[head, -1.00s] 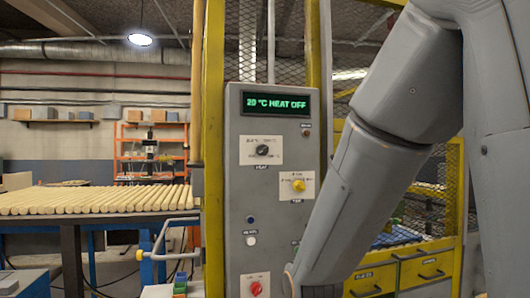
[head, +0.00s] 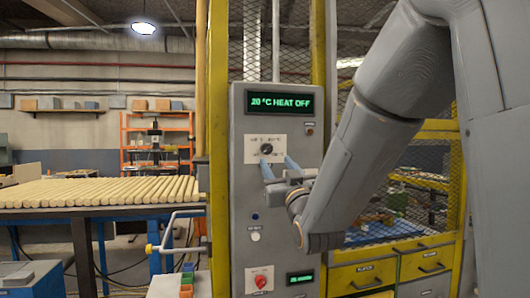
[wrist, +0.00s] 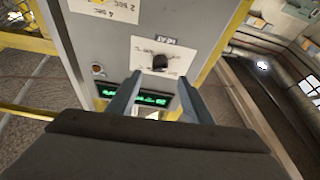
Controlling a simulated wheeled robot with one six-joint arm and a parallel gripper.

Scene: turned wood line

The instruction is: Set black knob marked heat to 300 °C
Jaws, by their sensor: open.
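The black heat knob (head: 266,149) sits on a white label plate on the upper part of the grey control panel (head: 243,190). It also shows in the wrist view (wrist: 160,63), upside down, just beyond the fingertips. My gripper (head: 278,164) is open, its two blue-grey fingers pointing at the panel just below and right of the knob. In the wrist view my gripper (wrist: 158,88) has nothing between its fingers and is apart from the knob. The green display (head: 280,102) above the knob reads 20 °C HEAT OFF.
A red knob (head: 260,281) and a small lower display (head: 300,279) are low on the panel. A white button (head: 255,236) sits mid-panel. The yellow knob is hidden behind my arm. A table of wooden rods (head: 100,192) stands left; yellow drawers (head: 385,272) stand right.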

